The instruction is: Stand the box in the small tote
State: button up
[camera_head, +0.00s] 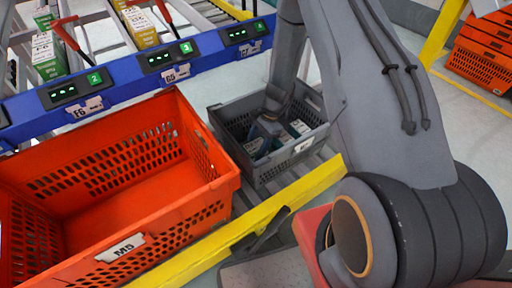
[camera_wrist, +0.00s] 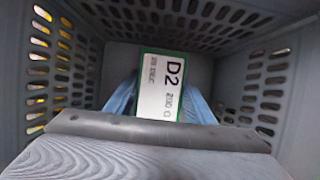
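The small tote (camera_head: 272,165) is grey with slotted walls and stands right of the large orange tote. My gripper (camera_head: 270,132) reaches down inside it. In the wrist view, the box (camera_wrist: 161,88) is white with a green edge and a "D2" label. It sits between the two blue fingers of my gripper (camera_wrist: 160,104), which appear to touch its sides. The tote's slotted walls (camera_wrist: 270,75) surround it. Pale patches inside the tote show beside my gripper in the head view, partly hidden. Whether the box rests on the tote floor cannot be seen.
The large orange tote (camera_head: 200,222), labelled M5, looks empty. A blue rail (camera_head: 130,75) with lit displays runs behind both totes, and a yellow rail (camera_head: 235,235) runs in front. Cartons (camera_head: 140,28) stand in lanes behind. Orange totes (camera_head: 480,50) are stacked at far right.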

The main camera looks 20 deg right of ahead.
jog(key=o, duration=0.4)
jog(key=shift+r, duration=0.1)
jog(key=shift+r, duration=0.3)
jog(key=p+v, duration=0.1)
jog(key=v, duration=1.1)
jog(key=s+a+r+n, duration=0.3)
jog(key=a+r, duration=0.1)
jog(key=r, duration=0.5)
jog(key=s+a+r+n+h, duration=0.1)
jog(key=s+a+r+n, duration=0.1)
jog(key=s+r+n, duration=0.2)
jog(key=s+a+r+n+t+h, duration=0.1)
jog(key=s+a+r+n, duration=0.1)
jog(key=s+r+n, duration=0.3)
jog(key=s+a+r+n+h, duration=0.1)
jog(key=s+a+r+n, duration=0.2)
jog(key=s+r, duration=0.7)
jog(key=shift+s+r+n+h, duration=0.15)
jog(key=shift+s+n, duration=0.3)
jog(key=shift+s, duration=0.65)
jog(key=shift+s+f+n+h, duration=0.1)
jog(key=shift+s+n+h, duration=0.25)
jog(key=shift+s, duration=0.7)
